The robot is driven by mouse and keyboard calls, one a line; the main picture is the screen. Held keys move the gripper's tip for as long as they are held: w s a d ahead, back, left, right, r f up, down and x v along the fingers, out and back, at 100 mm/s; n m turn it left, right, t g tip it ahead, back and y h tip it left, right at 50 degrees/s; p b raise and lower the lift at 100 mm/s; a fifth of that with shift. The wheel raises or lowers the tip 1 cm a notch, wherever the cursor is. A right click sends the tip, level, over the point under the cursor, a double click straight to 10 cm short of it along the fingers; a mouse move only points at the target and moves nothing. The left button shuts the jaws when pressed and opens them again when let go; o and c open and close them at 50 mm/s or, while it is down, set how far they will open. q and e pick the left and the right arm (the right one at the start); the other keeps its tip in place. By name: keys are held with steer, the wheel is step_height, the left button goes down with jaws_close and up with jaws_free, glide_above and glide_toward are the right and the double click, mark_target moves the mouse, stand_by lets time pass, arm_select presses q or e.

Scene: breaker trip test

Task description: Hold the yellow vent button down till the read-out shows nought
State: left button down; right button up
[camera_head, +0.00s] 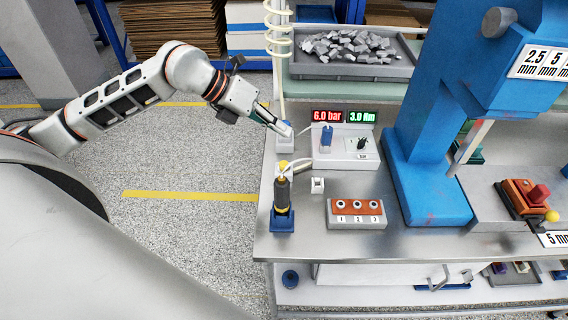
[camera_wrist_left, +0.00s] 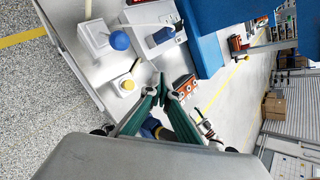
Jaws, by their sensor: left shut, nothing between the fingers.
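The yellow vent button (camera_wrist_left: 128,85) sits on a small pale box on the bench in the left wrist view. In the head view a yellow cap (camera_head: 283,164) shows just behind the screwdriver, partly hidden. The red read-out (camera_head: 327,116) shows 6.0 bar. My left gripper (camera_head: 286,130) is shut and empty, in the air over the bench's left edge. In the left wrist view its fingertips (camera_wrist_left: 160,80) meet to the right of the yellow button, apart from it in the picture. My right gripper is not in view.
A green read-out (camera_head: 362,116) shows 3.0 Nm. A dark screwdriver (camera_head: 282,195) stands in a blue holder (camera_head: 282,223). A blue knob on a white box (camera_wrist_left: 119,40) is beside the yellow button. A numbered block (camera_head: 356,214) and a blue press (camera_head: 425,185) stand to the right.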

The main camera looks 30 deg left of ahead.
arm_select(q)
steer(key=b, duration=0.2)
glide_above(281, 163)
step_height(281, 163, down, 4)
steer(key=shift+s+f, duration=0.1)
step_height(281, 163, down, 3)
steer(key=shift+f+b, duration=0.1)
steer(key=shift+b, duration=1.1)
steer(key=shift+f, duration=0.4)
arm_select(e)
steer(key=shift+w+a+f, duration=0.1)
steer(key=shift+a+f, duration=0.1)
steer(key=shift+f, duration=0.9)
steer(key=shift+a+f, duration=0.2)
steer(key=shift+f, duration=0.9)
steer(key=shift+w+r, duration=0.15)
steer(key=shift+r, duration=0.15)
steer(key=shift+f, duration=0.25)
arm_select(q)
steer(key=shift+f+b, duration=0.45)
steer(key=shift+b, duration=0.1)
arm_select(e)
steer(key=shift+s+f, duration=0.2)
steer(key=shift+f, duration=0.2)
